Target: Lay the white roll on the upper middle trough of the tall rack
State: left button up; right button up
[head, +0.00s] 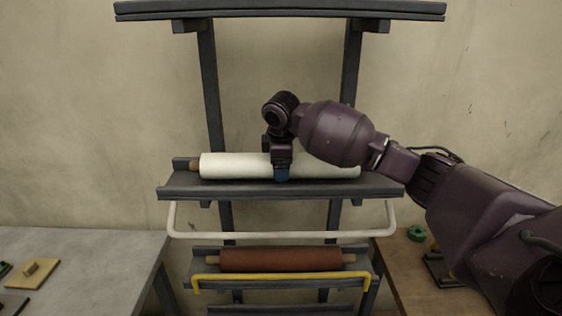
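The white roll (235,166) lies level along the upper middle trough (225,190) of the tall rack (209,85), with its brown core end showing at the left. My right gripper (282,174) points down over the roll near its middle. One finger with a blue tip shows in front of the roll; the other finger is hidden, so I cannot tell whether the grip is closed on it. My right forearm covers the area above the roll's right end. My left gripper is not in view.
A top shelf (280,10) spans the rack above. Below, a white bar (270,235) juts out, then a reddish-brown roll (280,260) lies in a lower trough behind a yellow bar (280,276). A grey table (90,260) stands left and a brown table (400,260) right.

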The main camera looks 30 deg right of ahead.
jog(key=shift+f, duration=0.15)
jog(key=o, duration=1.4)
jog(key=shift+r, duration=0.3)
pick_arm(q)
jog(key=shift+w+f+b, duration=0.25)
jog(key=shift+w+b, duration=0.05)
jog(key=shift+b, duration=0.5)
pick_arm(e)
jog(key=v, duration=1.2)
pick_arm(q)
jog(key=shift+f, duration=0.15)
pick_arm(e)
jog(key=shift+f, duration=0.1)
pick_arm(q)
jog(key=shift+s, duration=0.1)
